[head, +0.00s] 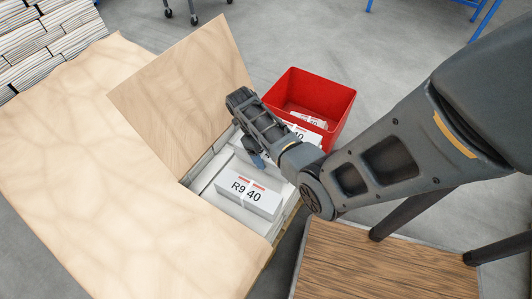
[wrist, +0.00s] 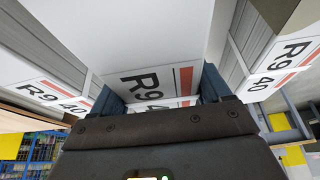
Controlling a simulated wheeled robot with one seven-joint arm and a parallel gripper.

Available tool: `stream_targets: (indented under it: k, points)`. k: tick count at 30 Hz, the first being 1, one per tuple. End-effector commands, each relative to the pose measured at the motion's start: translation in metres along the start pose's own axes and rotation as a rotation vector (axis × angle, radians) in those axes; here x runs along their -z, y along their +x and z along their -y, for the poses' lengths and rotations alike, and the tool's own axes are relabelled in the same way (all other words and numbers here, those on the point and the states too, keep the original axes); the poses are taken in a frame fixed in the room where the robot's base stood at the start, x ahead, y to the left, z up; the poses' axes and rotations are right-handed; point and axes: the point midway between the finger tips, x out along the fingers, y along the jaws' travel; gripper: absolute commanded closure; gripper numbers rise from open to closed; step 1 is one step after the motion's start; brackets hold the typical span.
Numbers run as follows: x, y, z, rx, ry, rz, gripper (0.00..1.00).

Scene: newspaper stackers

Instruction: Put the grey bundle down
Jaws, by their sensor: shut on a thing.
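In the wrist view, my gripper (wrist: 163,88) is shut on a pale grey bundle (wrist: 150,35) with a white R9 label, one finger on each side. In the head view, my gripper (head: 257,158) is over the bundle stack beside the leaning wooden board, and my arm hides most of the held bundle. A grey bundle labelled R9 40 (head: 249,192) lies on the stack in front of it. In the wrist view, other R9 40 bundles show on the left (wrist: 52,94) and right (wrist: 280,70). I cannot tell whether the held bundle touches those below.
A wooden board (head: 180,90) leans up at the stack's left, beside a wide light wooden sheet (head: 80,180). A red bin (head: 335,90) behind the stack has a labelled bundle in it. A brown wooden top (head: 380,265) is at front right. Newspaper piles (head: 45,40) stand far left.

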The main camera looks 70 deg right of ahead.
Motion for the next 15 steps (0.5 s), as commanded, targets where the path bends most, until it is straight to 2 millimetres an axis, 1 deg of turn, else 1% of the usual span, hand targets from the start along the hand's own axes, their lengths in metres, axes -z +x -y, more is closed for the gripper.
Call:
stream_targets:
  k: [1,3,6,15]
  points:
    - [-0.004,0.007,0.0,0.0,0.0,-0.001,1.0]
    - [-0.007,0.014,0.001,0.0,0.001,0.001,1.0]
    - [-0.009,0.019,0.001,0.0,0.001,0.001,1.0]
    - [-0.01,0.021,0.0,0.001,0.001,0.002,1.0]
